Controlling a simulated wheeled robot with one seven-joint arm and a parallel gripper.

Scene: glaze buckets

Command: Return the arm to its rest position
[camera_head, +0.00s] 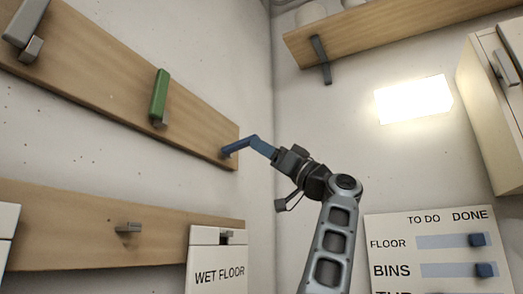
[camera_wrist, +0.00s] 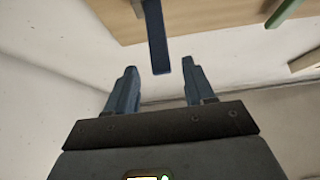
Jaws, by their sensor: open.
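My gripper (camera_head: 256,143) is raised at the right end of the upper wooden board (camera_head: 100,85), with my arm bent below it. In the wrist view my gripper (camera_wrist: 160,68) is open, its two blue-grey fingers well apart. A narrow blue bar (camera_wrist: 156,35) hangs by a grey peg on the board. Its free end shows between the fingertips, with a visible gap on either side. In the head view the blue bar (camera_head: 238,147) runs from the board toward my fingers and partly merges with them.
A green bar (camera_head: 159,95) hangs farther left on the same board. A lower board (camera_head: 80,228) carries a peg and a WET FLOOR sign (camera_head: 218,268). A shelf (camera_head: 390,35), lamp (camera_head: 414,99), cabinet (camera_head: 487,110) and TO DO/DONE board (camera_head: 435,228) are at right.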

